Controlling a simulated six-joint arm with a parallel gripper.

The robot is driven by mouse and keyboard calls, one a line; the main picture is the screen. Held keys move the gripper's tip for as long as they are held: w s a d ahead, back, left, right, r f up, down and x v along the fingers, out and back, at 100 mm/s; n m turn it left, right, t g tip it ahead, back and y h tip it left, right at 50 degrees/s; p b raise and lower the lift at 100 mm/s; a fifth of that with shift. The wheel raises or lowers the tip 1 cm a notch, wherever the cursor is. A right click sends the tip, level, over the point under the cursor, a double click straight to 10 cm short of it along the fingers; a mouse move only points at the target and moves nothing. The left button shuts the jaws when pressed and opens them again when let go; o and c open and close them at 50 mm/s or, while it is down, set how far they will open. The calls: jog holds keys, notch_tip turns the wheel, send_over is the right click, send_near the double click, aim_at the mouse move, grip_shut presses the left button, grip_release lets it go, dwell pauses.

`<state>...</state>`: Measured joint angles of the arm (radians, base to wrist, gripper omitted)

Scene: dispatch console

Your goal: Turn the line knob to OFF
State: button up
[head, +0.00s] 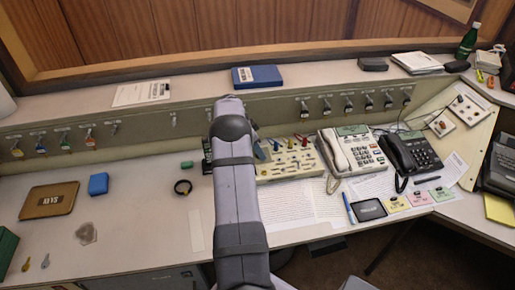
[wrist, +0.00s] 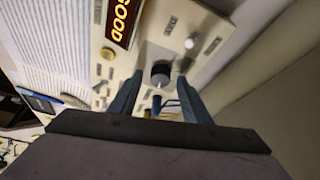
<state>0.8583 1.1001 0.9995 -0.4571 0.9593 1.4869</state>
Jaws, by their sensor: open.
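In the wrist view, a round dark knob (wrist: 161,72) sits on a pale panel (wrist: 150,50), with a light mark on its lower side in the picture. I cannot read the labels around it, so I cannot tell which setting it points to. My gripper (wrist: 157,88) is open, its two fingers on either side of the knob's near side, apart from each other; I cannot tell whether they touch it. In the head view my own arm hides the knob and most of the gripper.
The panel also has a lit orange display (wrist: 122,20), a brass-coloured button (wrist: 108,54) and a small white knob (wrist: 189,43). In the head view, a switch board (head: 285,160) and a white telephone (head: 352,150) stand right of my arm.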

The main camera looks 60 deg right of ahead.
jog(key=shift+f, duration=0.2)
jog(key=c, duration=1)
